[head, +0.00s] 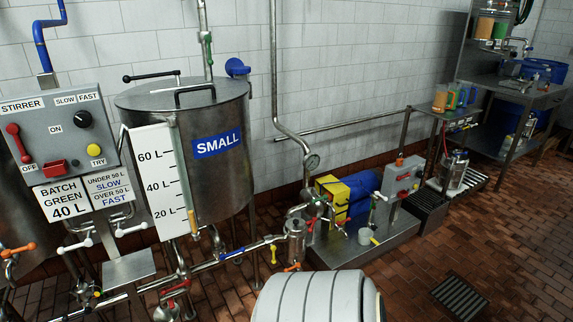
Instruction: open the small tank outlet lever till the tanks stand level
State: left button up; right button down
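The small tank (225,112) is a steel drum with a blue SMALL label, standing on legs at centre left. Its white level scale (158,172) reads 20, 40 and 60 L. The sight tube beside it shows yellow-orange (193,222) only near its bottom, around the 20 L mark. Pipework runs below the tank, with a white lever (215,238), a red lever (176,287), a blue lever (236,253) and a yellow lever (273,250). I cannot tell which is the outlet lever. Only a sliver of another tank (12,185) shows. Neither gripper is in view.
A grey stirrer panel (62,132) with a red lever, black knob and BATCH GREEN 40 L sign stands at left. A pump skid (365,240) with a yellow box is right of the tank. A bench (515,95) stands at far right. Brick floor (430,255) is open at right.

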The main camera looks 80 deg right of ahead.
aim_at(235, 253)
jog(key=l+z, duration=0.1)
jog(key=z, duration=1.95)
